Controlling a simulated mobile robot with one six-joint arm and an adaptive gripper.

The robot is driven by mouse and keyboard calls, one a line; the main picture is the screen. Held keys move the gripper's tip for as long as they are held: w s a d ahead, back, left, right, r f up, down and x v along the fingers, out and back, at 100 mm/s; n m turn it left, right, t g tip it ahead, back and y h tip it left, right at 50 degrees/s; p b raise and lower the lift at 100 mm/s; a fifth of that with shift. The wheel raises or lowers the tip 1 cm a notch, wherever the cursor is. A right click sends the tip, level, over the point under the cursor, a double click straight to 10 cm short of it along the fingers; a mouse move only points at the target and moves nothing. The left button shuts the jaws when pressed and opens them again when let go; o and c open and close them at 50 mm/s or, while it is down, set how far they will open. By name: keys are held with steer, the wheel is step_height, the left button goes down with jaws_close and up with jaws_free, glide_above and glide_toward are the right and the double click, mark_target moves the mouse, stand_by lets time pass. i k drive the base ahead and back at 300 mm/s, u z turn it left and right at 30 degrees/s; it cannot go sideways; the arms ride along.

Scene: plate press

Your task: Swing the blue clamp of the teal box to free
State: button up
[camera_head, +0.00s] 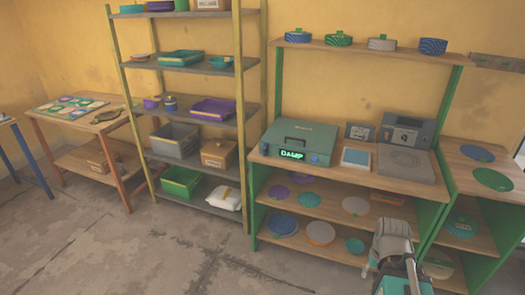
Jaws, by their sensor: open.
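The teal box (299,143) stands on the wooden top of the green-framed bench, towards its left end. My gripper (386,264) is at the lower right, low in front of the bench and well apart from the box. It is open, only partly visible, and I see nothing held in it.
Right of the box on the bench are a pale blue-framed panel (356,157), a grey plate with a round mark (405,162) and a grey-blue device (405,131). Discs lie on the shelves below. A loaded rack (243,100) stands left. The floor (205,262) in front is clear.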

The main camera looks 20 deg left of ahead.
mark_target(265, 149)
steer(key=z, duration=0.05)
steer(key=i, duration=1)
